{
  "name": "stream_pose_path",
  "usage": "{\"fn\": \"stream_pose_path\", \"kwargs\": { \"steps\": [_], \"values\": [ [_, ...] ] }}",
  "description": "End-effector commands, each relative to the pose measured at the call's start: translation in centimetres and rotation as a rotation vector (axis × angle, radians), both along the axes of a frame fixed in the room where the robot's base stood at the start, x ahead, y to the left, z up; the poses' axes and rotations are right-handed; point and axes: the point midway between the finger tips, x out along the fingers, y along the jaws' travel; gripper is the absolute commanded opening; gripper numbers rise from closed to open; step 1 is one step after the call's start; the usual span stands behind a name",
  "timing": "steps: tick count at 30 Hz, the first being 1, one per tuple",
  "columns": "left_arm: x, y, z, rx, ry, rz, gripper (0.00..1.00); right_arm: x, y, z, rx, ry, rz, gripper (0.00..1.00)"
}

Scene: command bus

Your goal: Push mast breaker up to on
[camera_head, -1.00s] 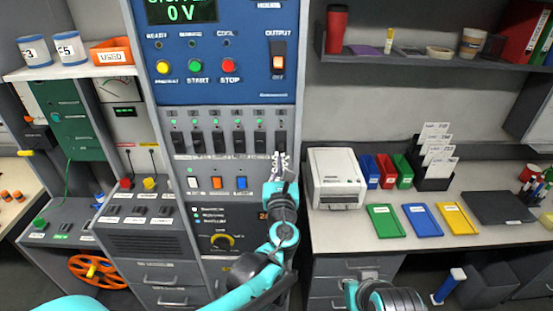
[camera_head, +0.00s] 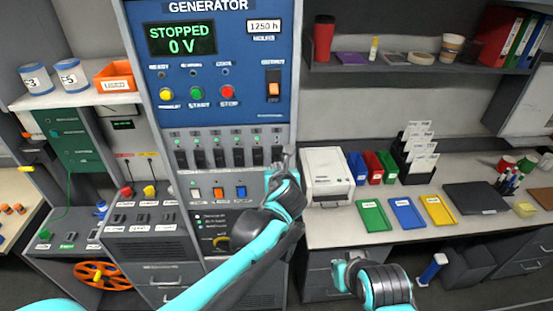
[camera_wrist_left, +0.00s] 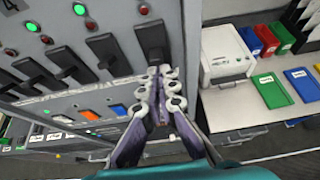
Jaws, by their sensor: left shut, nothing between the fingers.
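A row of black breaker switches (camera_head: 219,157) runs across the grey panel of the generator cabinet. I cannot read which label marks the mast breaker. The rightmost breaker (camera_wrist_left: 152,42) shows large in the left wrist view, straight ahead of my left gripper (camera_wrist_left: 160,86). That gripper is shut and empty, its fingertips at the lower end of this breaker; contact is unclear. In the head view my left gripper (camera_head: 284,158) covers much of the rightmost breaker. My right gripper (camera_head: 345,273) is low at the bottom right, away from the panel; its jaws are unclear.
Below the breakers are white, orange and blue switches (camera_head: 217,193). The blue generator panel (camera_head: 240,60) above reads STOPPED 0 V. Right of the cabinet, a desk holds a white printer (camera_head: 327,172) and coloured trays (camera_head: 406,212).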

Motion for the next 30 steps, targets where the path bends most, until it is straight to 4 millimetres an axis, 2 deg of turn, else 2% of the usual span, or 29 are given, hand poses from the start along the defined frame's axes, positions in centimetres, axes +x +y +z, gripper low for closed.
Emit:
{"fn": "stream_pose_path", "kwargs": {
  "steps": [8,19,30],
  "values": [
    [0.0,0.0,-0.1,0.000,0.002,0.001,0.00,0.0,0.0,-0.1,0.000,0.000,0.000,0.00],
    [0.0,0.0,1.5,0.000,0.001,0.001,0.00,0.0,0.0,1.1,0.000,0.000,0.000,0.00],
    [0.0,0.0,1.5,0.000,0.001,0.001,0.00,0.0,0.0,1.1,0.000,0.000,0.000,0.00]
  ]
}}
